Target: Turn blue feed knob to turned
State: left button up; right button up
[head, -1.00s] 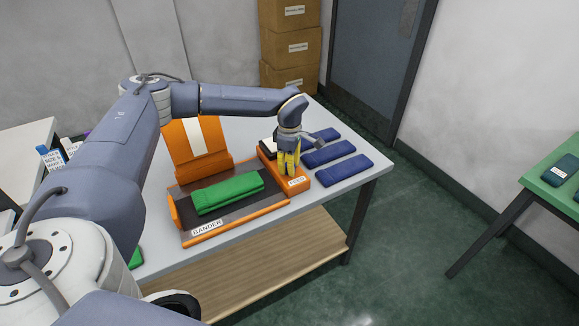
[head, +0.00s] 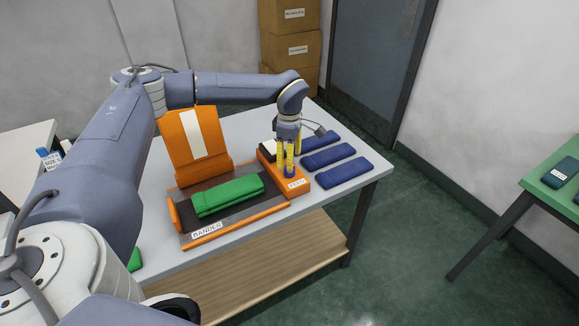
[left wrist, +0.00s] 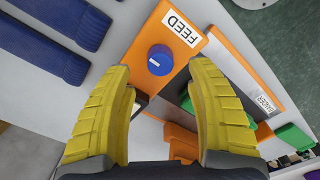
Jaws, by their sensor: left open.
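The blue feed knob (left wrist: 160,60) sits on an orange box marked FEED (left wrist: 176,28); a white mark shows on its top. My left gripper (left wrist: 165,85) is open, with yellow fingers spread on either side of the knob's line and nothing between them. In the head view my left gripper (head: 284,170) points down just above the FEED box (head: 298,184), and the knob (head: 290,171) shows partly behind its fingers. I cannot tell whether the fingers touch the knob. My right gripper is in neither view.
The orange bander (head: 195,145) has its lid raised, with a green folded knit (head: 228,194) on its bed. Blue folded knits (head: 342,172) lie right of the FEED box. A green table (head: 535,175) stands at the far right.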

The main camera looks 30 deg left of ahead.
pick_arm(q)
notch_tip(320, 180, up, 7)
dwell(0.4)
dwell(0.4)
